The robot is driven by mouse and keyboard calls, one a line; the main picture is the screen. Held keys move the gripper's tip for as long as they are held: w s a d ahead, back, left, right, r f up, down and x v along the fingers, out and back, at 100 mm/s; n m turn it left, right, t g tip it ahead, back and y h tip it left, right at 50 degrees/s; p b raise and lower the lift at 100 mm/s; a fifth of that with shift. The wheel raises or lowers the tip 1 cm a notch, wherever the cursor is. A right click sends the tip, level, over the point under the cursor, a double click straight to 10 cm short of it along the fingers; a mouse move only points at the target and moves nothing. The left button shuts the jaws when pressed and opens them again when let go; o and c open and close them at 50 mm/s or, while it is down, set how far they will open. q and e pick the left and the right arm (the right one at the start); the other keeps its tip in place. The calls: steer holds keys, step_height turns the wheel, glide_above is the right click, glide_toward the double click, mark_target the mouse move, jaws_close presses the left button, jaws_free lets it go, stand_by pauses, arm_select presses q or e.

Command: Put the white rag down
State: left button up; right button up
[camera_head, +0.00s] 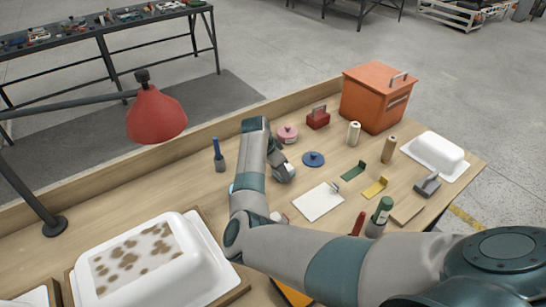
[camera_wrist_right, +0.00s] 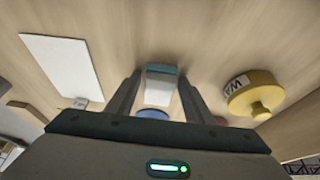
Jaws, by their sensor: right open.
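A flat white sheet, which looks like the white rag (camera_head: 318,202), lies spread on the bench with a small grey tab at its far right corner. In the right wrist view it shows at the upper left (camera_wrist_right: 62,65), outside the jaws. My right gripper (camera_head: 286,178) is over the bench, left of the sheet, and partly hidden by its own wrist. In the wrist view its two fingers (camera_wrist_right: 158,100) are apart. A small white and teal block (camera_wrist_right: 160,87) shows between them; I cannot tell its distance. Nothing is clamped. My left gripper is not in view.
A blue disc (camera_head: 313,159) and pink tin (camera_head: 287,134) stand beyond the gripper. Green (camera_head: 352,172) and yellow (camera_head: 375,188) pieces lie right of the sheet. A spotted white shell (camera_head: 200,262) fills the near left.

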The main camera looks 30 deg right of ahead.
steer(key=shift+s+f, duration=0.1)
steer(key=shift+s, duration=0.15)
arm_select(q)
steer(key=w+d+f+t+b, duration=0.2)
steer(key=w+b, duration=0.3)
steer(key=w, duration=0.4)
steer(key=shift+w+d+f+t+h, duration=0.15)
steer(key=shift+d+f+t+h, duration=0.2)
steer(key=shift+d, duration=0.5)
arm_select(e)
steer(key=d+v, duration=0.1)
steer(key=v, duration=1.7)
steer(key=shift+w+r, duration=0.2)
steer(key=shift+w, duration=0.05)
steer(key=shift+f, duration=0.1)
